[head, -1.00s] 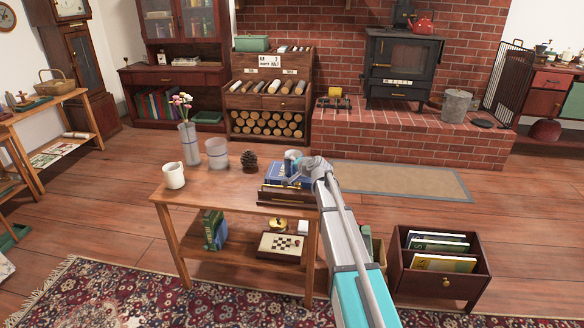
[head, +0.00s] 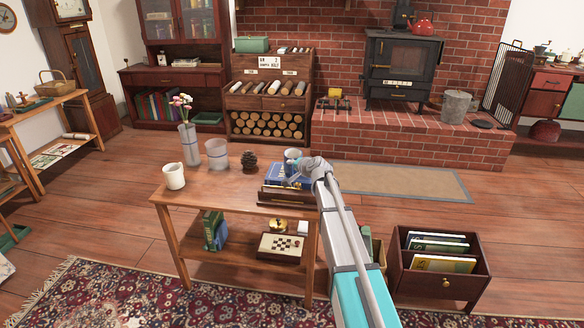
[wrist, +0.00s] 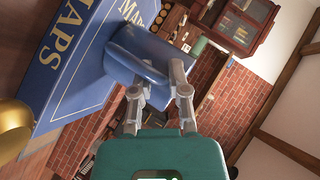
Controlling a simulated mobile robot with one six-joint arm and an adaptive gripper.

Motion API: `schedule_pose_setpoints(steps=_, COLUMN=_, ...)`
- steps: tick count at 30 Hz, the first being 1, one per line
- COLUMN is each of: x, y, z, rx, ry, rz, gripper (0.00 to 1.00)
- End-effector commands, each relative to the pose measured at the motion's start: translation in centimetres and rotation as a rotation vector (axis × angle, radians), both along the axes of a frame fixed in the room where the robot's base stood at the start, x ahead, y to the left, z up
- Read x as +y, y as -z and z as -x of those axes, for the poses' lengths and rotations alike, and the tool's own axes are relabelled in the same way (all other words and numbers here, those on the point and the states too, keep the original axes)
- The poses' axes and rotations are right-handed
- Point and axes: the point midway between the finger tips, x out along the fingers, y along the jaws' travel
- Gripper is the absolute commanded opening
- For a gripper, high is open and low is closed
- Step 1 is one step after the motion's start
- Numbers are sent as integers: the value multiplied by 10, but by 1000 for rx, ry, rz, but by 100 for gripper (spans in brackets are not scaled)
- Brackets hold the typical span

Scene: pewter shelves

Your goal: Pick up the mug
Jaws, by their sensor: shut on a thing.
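In the wrist view the two fingers of my gripper (wrist: 158,80) are closed on the mug's near side. My gripper partly hides the mug in the head view, and I cannot tell whether the mug touches the box.
A wooden letter rack (head: 285,196) stands at the table's front edge, just before the box. A pinecone (head: 249,161), a frosted glass (head: 217,154), a flower vase (head: 190,146) and a cream jug (head: 174,176) stand to the left. A brass object (wrist: 12,125) is close in the wrist view.

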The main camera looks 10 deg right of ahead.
Motion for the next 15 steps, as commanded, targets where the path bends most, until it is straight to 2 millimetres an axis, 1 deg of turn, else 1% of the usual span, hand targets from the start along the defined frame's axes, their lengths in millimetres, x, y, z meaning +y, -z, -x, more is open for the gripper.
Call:
schedule_pose_setpoints(steps=8, x=0, y=1, z=0, rx=4, ry=-3, rz=5, gripper=0)
schedule_pose_setpoints(steps=15, x=0, y=-6, z=0, rx=4, ry=-3, rz=5, gripper=0)
